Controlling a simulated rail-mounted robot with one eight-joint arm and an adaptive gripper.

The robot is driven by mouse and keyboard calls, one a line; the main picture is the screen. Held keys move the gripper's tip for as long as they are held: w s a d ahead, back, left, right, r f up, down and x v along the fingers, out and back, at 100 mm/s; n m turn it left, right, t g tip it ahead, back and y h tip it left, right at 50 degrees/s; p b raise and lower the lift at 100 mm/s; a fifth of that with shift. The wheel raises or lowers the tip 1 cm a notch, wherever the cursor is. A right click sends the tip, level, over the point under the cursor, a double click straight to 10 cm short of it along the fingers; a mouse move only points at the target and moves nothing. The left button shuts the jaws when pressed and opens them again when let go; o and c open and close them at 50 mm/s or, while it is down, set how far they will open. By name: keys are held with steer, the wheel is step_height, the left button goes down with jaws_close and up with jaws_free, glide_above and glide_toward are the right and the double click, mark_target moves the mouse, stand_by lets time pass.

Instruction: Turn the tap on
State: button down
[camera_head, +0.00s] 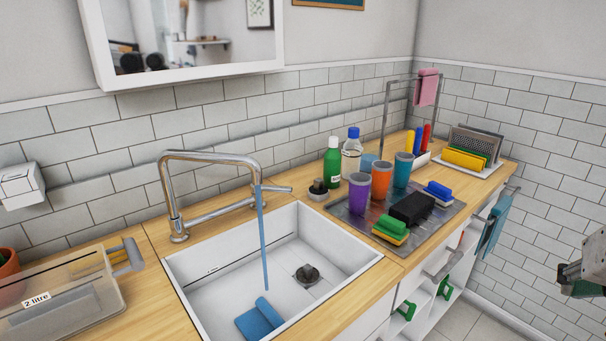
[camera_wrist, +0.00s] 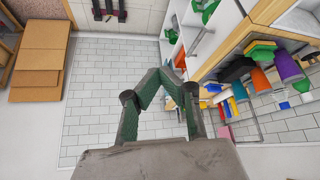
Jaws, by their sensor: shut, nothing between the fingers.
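A chrome tap (camera_head: 212,158) stands at the back left of the white sink (camera_head: 345,258). Its squared spout arches over the basin, and a slim lever (camera_head: 280,190) points right. A thin, straight blue column (camera_head: 263,240), which looks like water, runs from the spout end down into the basin. My gripper (camera_head: 588,288) is at the far right edge of the head view, partly cut off and well away from the tap. In the wrist view its green-padded fingers (camera_wrist: 160,76) come together with nothing between them. The tap cannot be made out in the wrist view.
A folded blue cloth (camera_head: 260,320) lies in the sink. Right of it, a tray (camera_head: 440,228) holds cups and sponges, with bottles behind. A clear bin (camera_head: 65,305) stands at left. Open shelves (camera_head: 432,290) are below the counter. Cardboard boxes (camera_wrist: 40,60) show in the wrist view.

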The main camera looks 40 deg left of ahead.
steer(key=w+a+r+n+g+p, duration=0.1)
steer(key=w+a+r+p, duration=0.1)
steer(key=w+a+r, duration=0.4)
steer(key=w+a+r+p, duration=0.2)
steer(key=w+a+r, duration=0.1)
steer(key=w+a, duration=0.55)
steer(key=w+a+r+n+y+p, duration=0.1)
steer(key=w+a+p, duration=0.35)
steer(key=a, duration=1.15)
steer(key=w+a+f+g, duration=0.1)
steer(key=w+a, duration=0.2)
steer(key=a, duration=0.8)
steer(key=n+g+p, duration=0.1)
steer(key=n+p, duration=0.1)
steer(key=p, duration=0.4)
glide_above(271, 189)
steer(key=w, duration=0.5)
step_height(271, 189, down, 10)
steer(key=x, duration=0.3)
steer(key=p+x, duration=0.1)
steer(key=x, duration=0.5)
steer(key=shift+d+f, duration=0.3)
steer(key=shift+f, duration=0.05)
steer(key=shift+s+d+r+p, duration=0.1)
steer(key=shift+s+d+p, duration=0.25)
steer(key=shift+s, duration=0.5)
steer(key=shift+s+d+p, duration=0.1)
steer(key=shift+s+d, duration=0.4)
steer(key=shift+s, duration=0.45)
